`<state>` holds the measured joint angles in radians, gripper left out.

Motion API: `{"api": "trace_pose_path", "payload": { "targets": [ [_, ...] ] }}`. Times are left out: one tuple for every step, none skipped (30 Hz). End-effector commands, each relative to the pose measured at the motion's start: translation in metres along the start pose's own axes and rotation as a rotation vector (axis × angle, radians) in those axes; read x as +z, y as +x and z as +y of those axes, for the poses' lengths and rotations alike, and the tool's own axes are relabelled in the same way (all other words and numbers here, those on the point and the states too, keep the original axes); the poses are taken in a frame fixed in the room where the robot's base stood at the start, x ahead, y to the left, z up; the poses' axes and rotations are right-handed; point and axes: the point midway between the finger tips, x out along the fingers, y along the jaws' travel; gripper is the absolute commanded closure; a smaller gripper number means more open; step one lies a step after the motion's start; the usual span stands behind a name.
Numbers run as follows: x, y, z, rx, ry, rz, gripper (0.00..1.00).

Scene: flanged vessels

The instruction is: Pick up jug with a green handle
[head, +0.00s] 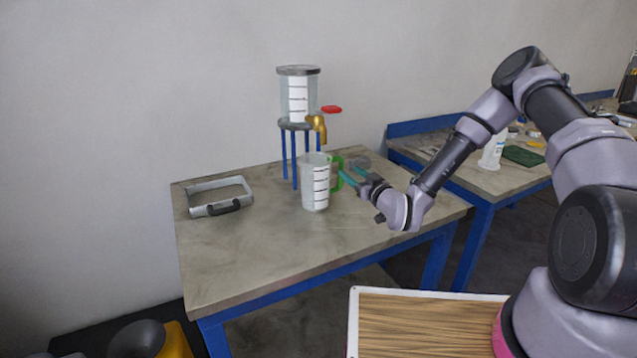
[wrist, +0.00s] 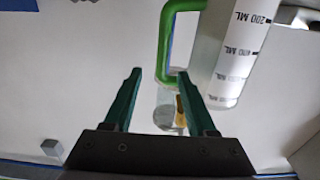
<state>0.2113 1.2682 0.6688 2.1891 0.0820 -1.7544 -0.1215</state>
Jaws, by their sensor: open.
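The clear jug (head: 314,187) stands upright on the grey table, with a white measuring scale on its side and a green handle (head: 338,173) on its right. My gripper (head: 352,178) is at the handle side of the jug, with its teal fingers pointing at the handle. In the wrist view the jug (wrist: 232,50) is at the upper right. The green handle (wrist: 164,45) reaches down between the tips of my open gripper (wrist: 159,75), nearer the right finger. Whether a finger touches it I cannot tell.
A clear dispenser (head: 298,95) with a brass tap (head: 319,127) and red lever stands on a blue-legged stand behind the jug. A grey frame with a black handle (head: 220,197) lies at the table's left. The table front (head: 270,250) is clear.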

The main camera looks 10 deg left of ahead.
Motion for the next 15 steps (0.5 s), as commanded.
{"api": "trace_pose_path", "payload": {
  "targets": [
    [0.0,0.006,-0.001,-0.001,-0.001,0.0,0.43],
    [0.0,0.009,0.0,0.0,-0.001,0.001,0.43],
    [0.0,0.011,0.0,0.0,0.0,0.0,0.43],
    [0.0,0.013,0.0,0.0,0.0,0.0,0.43],
    [0.0,0.015,0.0,-0.001,0.0,-0.001,0.43],
    [-0.001,0.018,-0.001,-0.001,0.0,-0.001,0.43],
    [-0.001,0.021,-0.001,-0.001,-0.001,0.0,0.43],
    [-0.002,0.025,-0.001,-0.002,-0.001,0.001,0.43],
    [-0.003,0.032,-0.002,-0.002,-0.001,0.001,0.43],
    [-0.004,0.037,-0.002,-0.001,-0.002,0.001,0.43],
    [-0.004,0.041,-0.002,-0.002,-0.002,0.002,0.43],
    [-0.005,0.048,-0.003,-0.002,-0.002,0.001,0.43],
    [-0.004,0.052,-0.002,-0.001,-0.002,0.001,0.43],
    [-0.004,0.055,-0.002,-0.001,-0.002,0.001,0.43],
    [-0.004,0.06,-0.002,-0.001,-0.001,0.0,0.43]
  ]
}}
